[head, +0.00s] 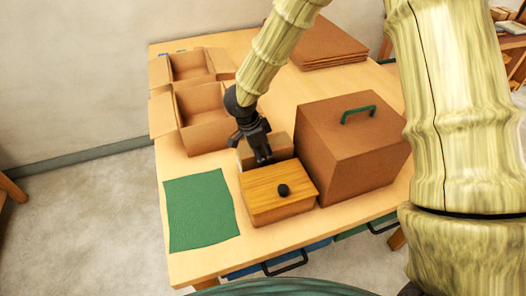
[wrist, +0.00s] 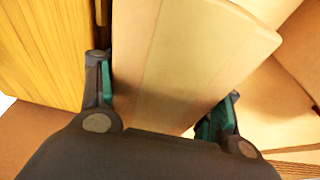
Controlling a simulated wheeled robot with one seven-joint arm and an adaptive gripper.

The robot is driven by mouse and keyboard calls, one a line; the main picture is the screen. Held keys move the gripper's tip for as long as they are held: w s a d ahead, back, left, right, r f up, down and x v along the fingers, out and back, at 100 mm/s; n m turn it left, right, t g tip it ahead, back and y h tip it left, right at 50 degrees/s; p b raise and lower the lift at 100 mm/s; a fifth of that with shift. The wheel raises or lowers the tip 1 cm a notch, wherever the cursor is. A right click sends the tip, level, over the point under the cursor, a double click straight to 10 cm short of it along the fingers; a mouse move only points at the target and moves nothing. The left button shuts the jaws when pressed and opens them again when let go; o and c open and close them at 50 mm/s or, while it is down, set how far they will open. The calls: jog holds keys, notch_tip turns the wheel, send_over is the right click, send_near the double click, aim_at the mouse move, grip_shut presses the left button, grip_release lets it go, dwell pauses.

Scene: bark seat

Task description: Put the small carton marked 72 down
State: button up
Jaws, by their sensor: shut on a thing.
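The small carton (head: 281,147) is a plain tan box, partly hidden behind my gripper (head: 259,157) in the head view. In the wrist view the carton (wrist: 190,60) lies between my two dark fingers with green pads, and my gripper is shut on it. No 72 shows on its visible faces. The carton is just behind a wooden-topped box with a black knob (head: 263,201) and left of a large brown box with a green handle (head: 345,165). I cannot tell whether its underside touches the table (head: 260,240).
A green mat (head: 199,210) lies at the front left of the table. Open cartons, a nearer one (head: 205,136) and a farther one (head: 192,66), stand along the left edge. Flat cardboard (head: 330,46) is stacked at the back. Bare tabletop shows behind the large box.

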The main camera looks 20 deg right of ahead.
jog(key=shift+f, duration=0.1)
jog(key=o, duration=1.1)
jog(key=shift+w+a+f, duration=0.1)
jog(key=shift+c, duration=0.2)
